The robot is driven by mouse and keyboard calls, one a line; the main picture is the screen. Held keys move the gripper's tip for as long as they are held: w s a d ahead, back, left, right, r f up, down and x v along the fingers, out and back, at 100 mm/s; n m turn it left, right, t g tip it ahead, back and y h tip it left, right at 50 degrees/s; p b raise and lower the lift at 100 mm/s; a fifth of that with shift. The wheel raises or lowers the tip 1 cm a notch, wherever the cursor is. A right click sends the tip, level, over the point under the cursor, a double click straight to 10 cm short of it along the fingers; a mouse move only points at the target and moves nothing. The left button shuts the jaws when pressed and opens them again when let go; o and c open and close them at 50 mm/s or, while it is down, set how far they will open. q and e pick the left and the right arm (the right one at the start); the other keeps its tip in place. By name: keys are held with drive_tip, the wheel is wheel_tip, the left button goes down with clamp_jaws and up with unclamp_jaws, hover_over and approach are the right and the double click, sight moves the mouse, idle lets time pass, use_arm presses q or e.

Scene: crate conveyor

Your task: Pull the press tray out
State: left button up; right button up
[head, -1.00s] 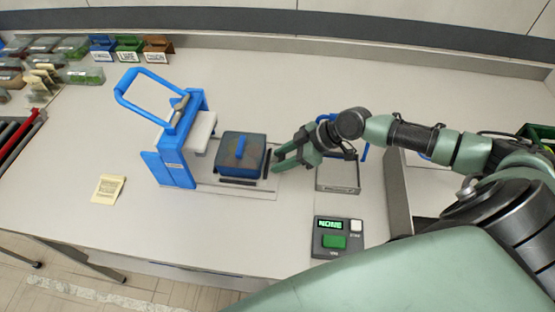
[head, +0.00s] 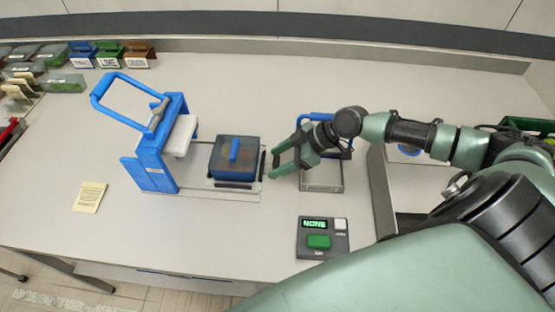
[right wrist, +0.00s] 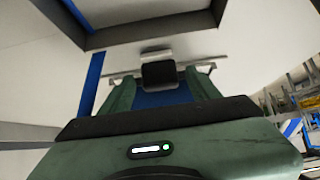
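The blue press (head: 160,140) with its raised lever handle stands left of centre in the head view. Its tray (head: 222,183) lies out to the right of the press, carrying a blue box with a dark clear lid (head: 231,158). A black bar (head: 262,165) stands at the tray's right edge. My right gripper (head: 273,164) is just right of that bar, fingers apart and pointing at it. In the right wrist view, a black block (right wrist: 159,73) shows between the spread fingers; contact cannot be told. My left gripper is not in view.
A control box (head: 322,238) with a green button and a display reading NONE sits at the front. A grey open container (head: 322,187) is under my right arm. A yellow note (head: 89,197) lies left. Bins (head: 110,54) line the back left.

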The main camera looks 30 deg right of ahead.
drive_tip(key=shift+s+d+r, duration=0.2)
drive_tip(key=shift+d+r, duration=0.1)
drive_tip(key=shift+d, duration=0.05)
drive_tip(key=b+v, duration=0.1)
drive_tip(key=v, duration=0.5)
drive_tip(key=shift+s, duration=0.15)
drive_tip(key=shift+s+d+r, duration=0.1)
drive_tip(key=shift+r, duration=0.25)
